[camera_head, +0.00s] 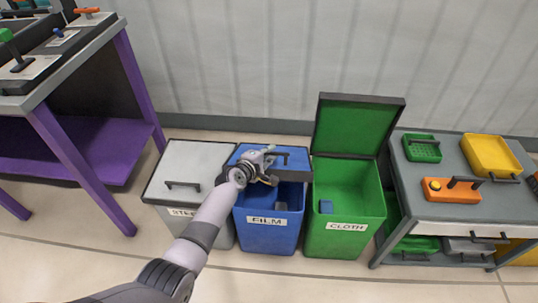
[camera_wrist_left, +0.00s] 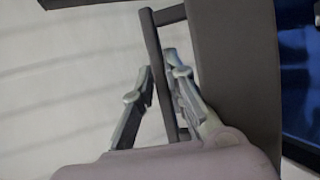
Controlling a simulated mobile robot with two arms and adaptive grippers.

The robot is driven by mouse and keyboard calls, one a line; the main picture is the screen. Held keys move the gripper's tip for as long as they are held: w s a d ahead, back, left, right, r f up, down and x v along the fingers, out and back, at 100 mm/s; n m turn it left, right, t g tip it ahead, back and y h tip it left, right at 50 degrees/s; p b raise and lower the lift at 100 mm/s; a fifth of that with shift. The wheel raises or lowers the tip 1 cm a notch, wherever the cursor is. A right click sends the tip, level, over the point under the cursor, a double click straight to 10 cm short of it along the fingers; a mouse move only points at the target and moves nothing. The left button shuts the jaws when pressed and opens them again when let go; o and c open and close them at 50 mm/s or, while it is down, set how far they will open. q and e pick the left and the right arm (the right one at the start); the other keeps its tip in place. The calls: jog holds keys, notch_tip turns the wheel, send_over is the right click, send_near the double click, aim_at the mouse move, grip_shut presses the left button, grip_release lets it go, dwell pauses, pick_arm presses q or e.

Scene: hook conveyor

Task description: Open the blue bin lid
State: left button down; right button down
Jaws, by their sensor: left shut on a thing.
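The blue bin (camera_head: 268,233), labelled FILM, stands between a grey bin and a green bin. Its blue lid (camera_head: 300,155) is partly raised at a tilt, and the bin's inside shows below the lid's dark edge, with a dark object (camera_head: 281,206) in it. My left gripper (camera_head: 268,164) is at the lid, shut on its dark handle (camera_head: 285,158). In the left wrist view the handle bar (camera_wrist_left: 158,60) runs between the two fingers of the gripper (camera_wrist_left: 157,82). The arm hides the lid's left part. My right gripper is not in view.
The grey bin (camera_head: 190,158) has its lid shut. The green bin (camera_head: 345,208), labelled CLOTH, has its lid (camera_head: 355,125) standing open, with a blue piece inside. A purple-legged table (camera_head: 70,160) is at left, a grey cart (camera_head: 420,205) with trays at right. A wall is behind.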

pick_arm(q)
jog(key=shift+w+r+t, duration=0.15)
jog(key=shift+w+r, duration=0.2)
jog(key=shift+r, duration=0.3)
jog(key=shift+w+r+t, duration=0.15)
jog(key=shift+w+r, duration=0.2)
jog(key=shift+r, duration=0.25)
jog(key=c, duration=2)
grip_release()
jog(key=shift+o, duration=0.2)
jog(key=shift+f, duration=0.35)
jog(key=shift+s+f, duration=0.1)
jog(key=shift+s, duration=0.3)
jog(key=v, duration=1.1)
jog(key=shift+a+r, duration=0.25)
